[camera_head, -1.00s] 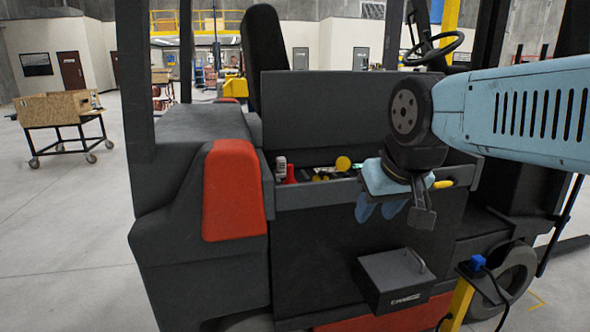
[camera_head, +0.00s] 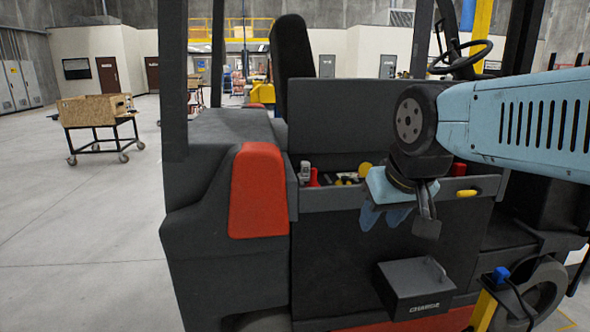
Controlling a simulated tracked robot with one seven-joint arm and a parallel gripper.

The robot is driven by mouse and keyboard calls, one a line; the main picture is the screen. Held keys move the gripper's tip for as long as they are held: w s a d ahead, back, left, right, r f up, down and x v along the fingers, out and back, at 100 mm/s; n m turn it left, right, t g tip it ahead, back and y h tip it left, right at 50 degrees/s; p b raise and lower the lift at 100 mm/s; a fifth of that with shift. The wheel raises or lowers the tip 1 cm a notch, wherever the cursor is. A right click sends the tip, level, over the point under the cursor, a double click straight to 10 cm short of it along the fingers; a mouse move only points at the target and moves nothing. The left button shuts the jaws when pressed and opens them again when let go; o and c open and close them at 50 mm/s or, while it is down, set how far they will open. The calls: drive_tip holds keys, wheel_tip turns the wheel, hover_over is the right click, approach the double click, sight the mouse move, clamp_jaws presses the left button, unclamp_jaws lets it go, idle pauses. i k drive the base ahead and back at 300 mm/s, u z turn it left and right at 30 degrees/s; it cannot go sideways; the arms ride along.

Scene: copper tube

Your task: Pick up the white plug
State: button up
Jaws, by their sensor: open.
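A small whitish-grey upright object (camera_head: 305,171) stands at the left end of the open compartment in the forklift's side. It may be the white plug, but it is too small to be sure. A red object (camera_head: 314,177) is right beside it. My gripper (camera_head: 385,216) points down in front of the compartment's outer wall, to the right of the whitish object and apart from it. Its blue fingers are spread with nothing visible between them. My wrist and gripper hide part of the compartment.
The dark forklift (camera_head: 225,265) with a red corner panel (camera_head: 257,190) fills the middle. Yellow items (camera_head: 365,169) lie in the compartment. A dark charger box (camera_head: 413,287) juts out below my gripper. A yellow post with a blue top (camera_head: 490,295) stands lower right.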

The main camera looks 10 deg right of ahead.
sight(304, 167)
drive_tip(key=i, duration=1.35)
drive_tip(key=z, duration=0.5)
drive_tip(key=k, duration=1.05)
drive_tip(key=z, duration=0.35)
drive_tip(key=i, duration=0.45)
drive_tip(key=z, duration=0.05)
